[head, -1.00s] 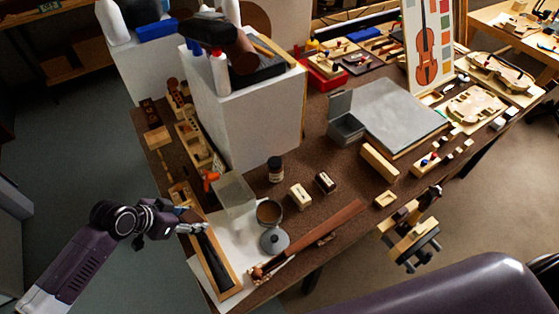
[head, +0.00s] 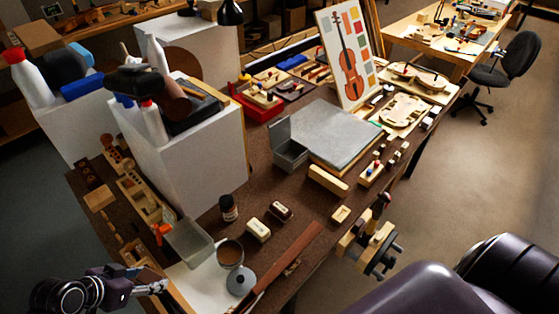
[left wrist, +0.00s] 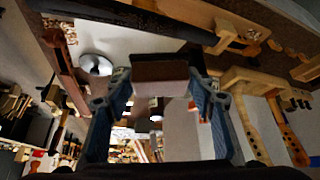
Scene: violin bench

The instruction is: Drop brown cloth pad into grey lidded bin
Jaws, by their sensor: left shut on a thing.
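The brown cloth pad (left wrist: 160,76) shows in the left wrist view as a dark brown flat block between the two blue-grey fingers. My left gripper (left wrist: 158,92) is shut on it. In the head view my left gripper (head: 155,286) is at the lower left, by the near left edge of the bench; the pad is hard to make out there. The grey lidded bin (head: 290,156) stands mid-bench, with its lid (head: 279,130) raised and its top open. It is well to the right of and beyond my left gripper. My right gripper is not in view.
A tall white box (head: 190,165) rises left of the bin. A grey slab (head: 335,135) lies just right of it.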

